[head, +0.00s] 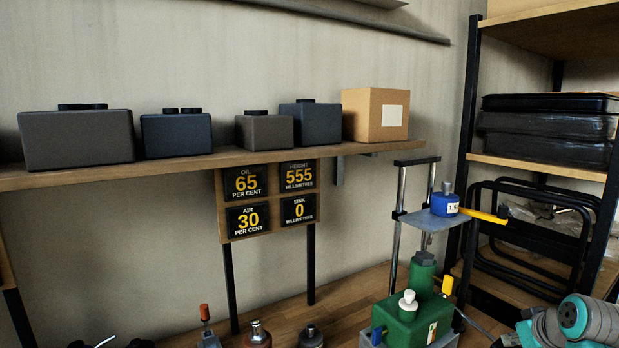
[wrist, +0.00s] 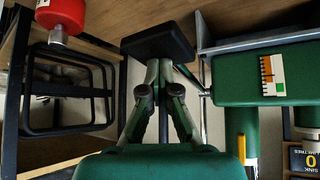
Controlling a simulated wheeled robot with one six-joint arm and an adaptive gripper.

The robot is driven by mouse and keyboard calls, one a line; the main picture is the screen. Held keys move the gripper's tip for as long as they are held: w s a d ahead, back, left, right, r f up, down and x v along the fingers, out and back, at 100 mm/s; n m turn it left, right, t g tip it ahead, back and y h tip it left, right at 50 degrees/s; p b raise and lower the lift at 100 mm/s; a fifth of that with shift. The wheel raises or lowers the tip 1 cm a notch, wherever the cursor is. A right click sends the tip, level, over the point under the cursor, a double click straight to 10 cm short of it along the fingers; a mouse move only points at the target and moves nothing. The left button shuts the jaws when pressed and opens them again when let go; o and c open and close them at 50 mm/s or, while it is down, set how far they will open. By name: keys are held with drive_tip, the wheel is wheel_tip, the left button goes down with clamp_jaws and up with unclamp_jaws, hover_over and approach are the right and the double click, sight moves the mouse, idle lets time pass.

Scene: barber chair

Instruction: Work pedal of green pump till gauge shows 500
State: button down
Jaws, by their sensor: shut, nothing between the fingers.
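The green pump (head: 405,328) stands at the lower right of the head view, with a white-topped knob and a yellow-tipped part. Its green body (wrist: 230,75) fills the right of the wrist view, with a coloured strip label. A black pad, likely the pedal (wrist: 158,38), shows at the top middle of the wrist view; I cannot see it in the head view. My gripper (wrist: 160,68) is shut and empty, its green fingers pointing at the pad; contact is unclear.
A blue weight (head: 445,204) sits on the raised platform (head: 425,222) above the pump, beside a yellow bar. A shelf (head: 210,160) holds dark containers and a cardboard box. Black folded frames (wrist: 68,95) stand to the left in the wrist view, with a red part (wrist: 58,12) above.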

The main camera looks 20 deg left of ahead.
drive_tip(key=shift+w+a+f, duration=0.1)
drive_tip(key=shift+a+f, duration=0.1)
drive_tip(key=shift+f, duration=1.1)
drive_tip(key=shift+w+a+f, duration=0.1)
drive_tip(key=shift+a+f, duration=0.05)
drive_tip(key=shift+f, duration=1.1)
drive_tip(key=shift+f, duration=0.3)
drive_tip(key=shift+w+a+f, duration=0.25)
drive_tip(key=shift+a+f, duration=0.05)
drive_tip(key=shift+f, duration=0.4)
drive_tip(key=shift+a+r, duration=0.1)
drive_tip(key=shift+r, duration=0.05)
drive_tip(key=shift+r, duration=0.25)
drive_tip(key=r, duration=0.3)
drive_tip(key=d+r, duration=0.1)
drive_tip(key=r, duration=0.2)
drive_tip(key=s+r, duration=0.1)
drive_tip(key=r, duration=0.2)
drive_tip(key=shift+d+r, duration=0.1)
drive_tip(key=shift+d, duration=0.25)
drive_tip(key=shift+r, duration=0.1)
